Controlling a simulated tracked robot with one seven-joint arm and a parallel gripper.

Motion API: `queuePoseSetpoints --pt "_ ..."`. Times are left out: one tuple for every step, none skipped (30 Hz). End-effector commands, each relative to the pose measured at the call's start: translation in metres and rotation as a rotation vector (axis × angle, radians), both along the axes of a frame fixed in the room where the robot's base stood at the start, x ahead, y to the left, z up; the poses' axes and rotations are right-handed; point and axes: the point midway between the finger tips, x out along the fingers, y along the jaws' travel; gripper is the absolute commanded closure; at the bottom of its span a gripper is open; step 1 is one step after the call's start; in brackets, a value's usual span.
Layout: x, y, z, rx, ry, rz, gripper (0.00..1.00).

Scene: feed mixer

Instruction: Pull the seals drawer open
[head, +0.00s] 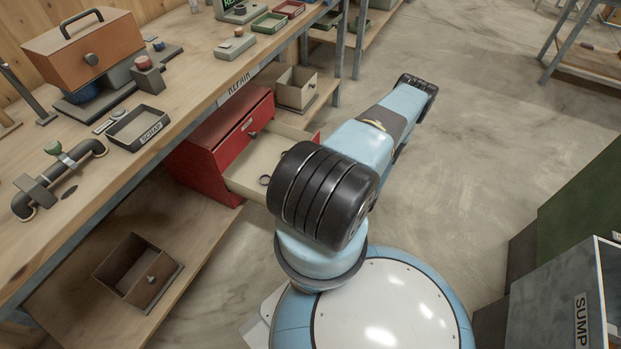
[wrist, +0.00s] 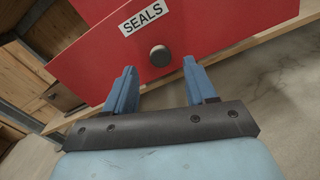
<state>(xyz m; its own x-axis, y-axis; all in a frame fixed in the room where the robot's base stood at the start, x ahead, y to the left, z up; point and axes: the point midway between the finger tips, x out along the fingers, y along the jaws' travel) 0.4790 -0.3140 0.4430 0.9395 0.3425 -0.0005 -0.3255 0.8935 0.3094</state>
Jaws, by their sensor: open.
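In the wrist view the red seals drawer front (wrist: 190,35) carries a white label reading SEALS and a round dark knob (wrist: 159,56). My gripper (wrist: 162,78) is open, its two blue fingers apart. The knob shows just beyond and between the fingertips, and I see no grip on it. In the head view a red cabinet (head: 205,150) stands under the bench with a drawer (head: 245,180) pulled out, a dark ring inside it. My arm hides most of that drawer's front, and my gripper is hidden there. This appears to be the seals drawer.
The workbench (head: 195,95) stands above the cabinet, holding a tray marked SCRAP (head: 140,130), a pipe and other items. A brown open box (head: 140,270) lies on the lower shelf. A SUMP bin (head: 585,300) stands at the right. Concrete floor lies clear between.

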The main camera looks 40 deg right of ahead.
Motion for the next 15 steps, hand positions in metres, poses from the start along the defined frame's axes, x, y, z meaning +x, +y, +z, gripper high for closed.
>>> queuePoseSetpoints --pt "-0.011 -0.004 0.000 0.000 0.001 -0.003 0.44" --pt "-0.016 -0.006 0.000 0.000 0.001 -0.003 0.44" --pt "-0.024 -0.009 0.000 0.000 0.001 -0.003 0.44" --pt "-0.029 -0.011 0.000 0.000 0.001 -0.003 0.44" --pt "-0.035 -0.013 0.000 0.000 0.001 -0.003 0.44" --pt "-0.043 -0.015 0.000 0.000 0.001 -0.002 0.44" --pt "-0.048 -0.017 0.000 0.000 0.001 -0.003 0.44" --pt "-0.053 -0.019 -0.001 0.000 0.001 -0.002 0.44" --pt "-0.060 -0.021 -0.001 0.000 0.001 -0.002 0.44" --pt "-0.064 -0.023 -0.001 -0.001 0.001 -0.002 0.44" --pt "-0.068 -0.024 -0.001 0.000 0.001 -0.002 0.44" --pt "-0.073 -0.026 -0.001 0.000 0.000 -0.001 0.44" --pt "-0.076 -0.027 0.000 0.000 -0.001 -0.001 0.44" --pt "-0.080 -0.028 -0.001 0.000 -0.001 -0.001 0.44" --pt "-0.083 -0.029 -0.001 0.000 -0.001 -0.001 0.44"
